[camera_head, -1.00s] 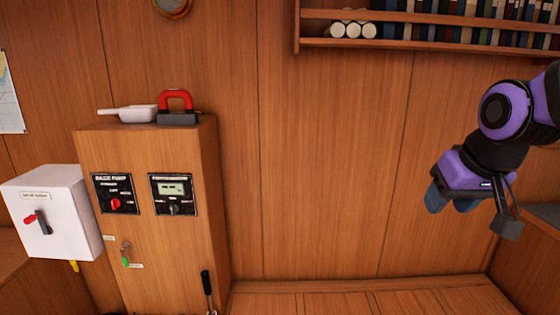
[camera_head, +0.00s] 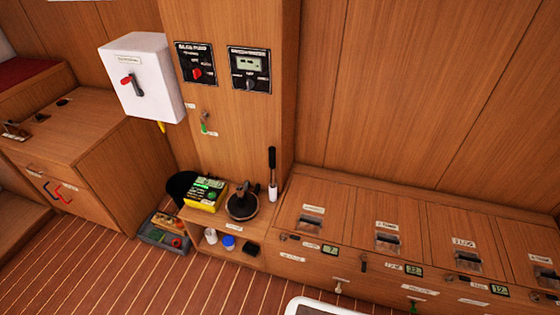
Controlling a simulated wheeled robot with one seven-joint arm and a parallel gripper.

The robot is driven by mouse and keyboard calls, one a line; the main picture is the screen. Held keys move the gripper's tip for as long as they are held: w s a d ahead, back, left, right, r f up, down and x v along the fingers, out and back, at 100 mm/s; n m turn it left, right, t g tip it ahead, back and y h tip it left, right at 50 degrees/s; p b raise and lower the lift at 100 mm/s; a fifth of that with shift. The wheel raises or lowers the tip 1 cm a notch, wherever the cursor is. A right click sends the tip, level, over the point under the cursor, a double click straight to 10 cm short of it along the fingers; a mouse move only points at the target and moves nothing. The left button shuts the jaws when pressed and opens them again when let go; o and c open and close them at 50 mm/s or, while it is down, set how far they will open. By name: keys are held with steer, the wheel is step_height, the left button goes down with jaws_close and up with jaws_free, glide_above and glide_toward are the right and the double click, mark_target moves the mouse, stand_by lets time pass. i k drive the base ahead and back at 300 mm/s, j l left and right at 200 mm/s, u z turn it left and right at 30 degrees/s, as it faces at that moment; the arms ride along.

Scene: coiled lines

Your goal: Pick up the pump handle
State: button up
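What looks like the pump handle (camera_head: 272,172) stands upright against the wooden column, at the right end of a low shelf. It is a slim bar with a long black upper part and a pale lower end. Just left of it is a round dark device (camera_head: 242,203), perhaps the pump, with a grey-brown fitting on top. My gripper is out of view, and nothing touches the handle.
A yellow-and-black box (camera_head: 206,194) sits left of the round device. A toolbox (camera_head: 165,232) stands on the striped floor (camera_head: 90,270). A white switch box (camera_head: 142,80) juts out above. A bench with lidded lockers (camera_head: 385,240) runs right.

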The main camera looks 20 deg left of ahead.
mark_target(272, 155)
steer(key=u, duration=1.25)
